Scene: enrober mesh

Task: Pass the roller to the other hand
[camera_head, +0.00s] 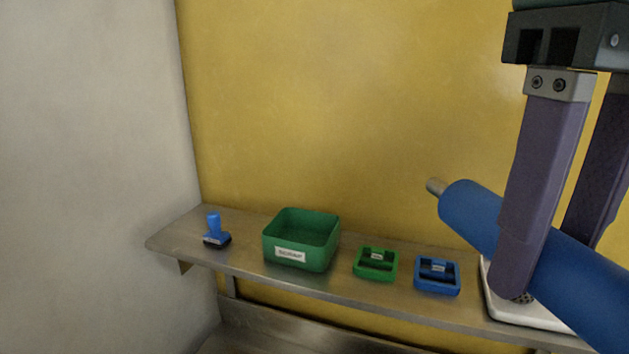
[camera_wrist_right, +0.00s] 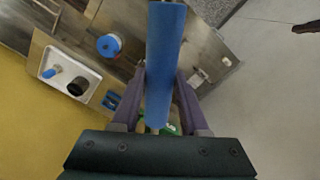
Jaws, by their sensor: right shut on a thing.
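The blue roller (camera_head: 467,214) with a metal end pin is large at the right of the head view, tilted down to the right. My right gripper (camera_head: 525,285) comes down from the top right and is shut on the roller, one purple finger on its near side and one behind. In the right wrist view the roller (camera_wrist_right: 165,70) runs upright through the middle, between the two purple fingers of my right gripper (camera_wrist_right: 157,95). The roller's right end is cut off in the head view. My left gripper is not in view.
A metal shelf (camera_head: 330,285) on the yellow wall holds a blue stamp (camera_head: 214,232), a green bin (camera_head: 302,240), a green tray (camera_head: 376,264), a blue tray (camera_head: 437,276) and a white tray (camera_head: 505,306). A blue round item (camera_wrist_right: 109,46) shows in the wrist view.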

